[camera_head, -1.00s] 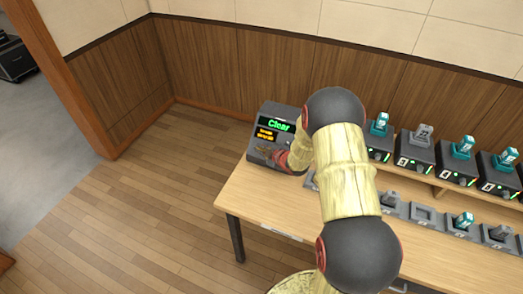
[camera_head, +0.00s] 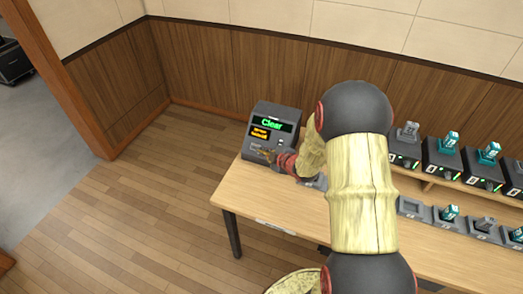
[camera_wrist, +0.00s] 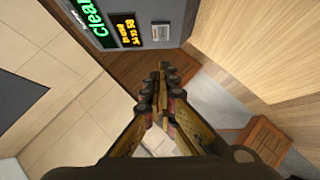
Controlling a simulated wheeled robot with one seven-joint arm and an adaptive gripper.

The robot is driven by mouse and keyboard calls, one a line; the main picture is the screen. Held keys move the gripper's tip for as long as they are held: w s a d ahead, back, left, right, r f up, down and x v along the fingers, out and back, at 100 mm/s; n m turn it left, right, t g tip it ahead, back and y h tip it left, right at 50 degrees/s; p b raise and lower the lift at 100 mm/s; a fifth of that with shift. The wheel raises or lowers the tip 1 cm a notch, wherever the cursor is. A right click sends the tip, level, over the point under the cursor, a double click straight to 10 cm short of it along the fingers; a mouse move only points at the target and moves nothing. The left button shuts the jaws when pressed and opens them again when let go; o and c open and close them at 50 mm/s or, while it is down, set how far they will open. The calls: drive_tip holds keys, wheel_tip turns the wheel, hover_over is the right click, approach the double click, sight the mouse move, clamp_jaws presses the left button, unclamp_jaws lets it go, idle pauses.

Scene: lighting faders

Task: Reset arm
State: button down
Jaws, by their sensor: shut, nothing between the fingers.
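My gripper (camera_head: 266,155) is at the left end of the table, just in front of a dark console (camera_head: 277,117). The console's screen reads "Clear" in green with smaller orange text below. In the wrist view my gripper (camera_wrist: 166,75) has its fingertips together with nothing between them. The wrist view also shows the console (camera_wrist: 130,27) at the top, with a small light-grey button or switch (camera_wrist: 160,32) beside the orange text. My arm hides the middle of the table. I cannot tell whether the fingertips touch the console.
A wooden table (camera_head: 262,200) carries a raised back row of dark fader boxes (camera_head: 442,160) with teal and grey handles. A front row of grey holders (camera_head: 411,207) runs along the table, some with handles. Open wooden floor (camera_head: 130,210) lies to the left.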

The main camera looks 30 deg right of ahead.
idle(0.5)
drive_tip(key=s+d+f+m+g+h, duration=0.2)
drive_tip(key=s+d+f+m+g, duration=0.25)
drive_tip(key=s+f, duration=0.35)
drive_tip(key=s+r+m+g+h, duration=0.1)
drive_tip(key=s+r+m+g, duration=0.35)
drive_tip(key=s, duration=0.35)
drive_tip(key=s+a+r+t, duration=0.1)
drive_tip(key=s+a+r, duration=0.4)
drive_tip(key=a+r, duration=0.3)
drive_tip(key=s+a+r+m+y, duration=0.1)
drive_tip(key=s+a+r, duration=0.4)
drive_tip(key=a+r, duration=0.3)
drive_tip(key=s+a+r+m+t+y, duration=0.1)
drive_tip(key=s+a+r, duration=0.4)
drive_tip(key=r, duration=0.8)
drive_tip(key=a, duration=0.3)
drive_tip(key=shift+s+r+t, duration=0.15)
drive_tip(key=shift+r+t, duration=0.15)
drive_tip(key=shift+r, duration=0.05)
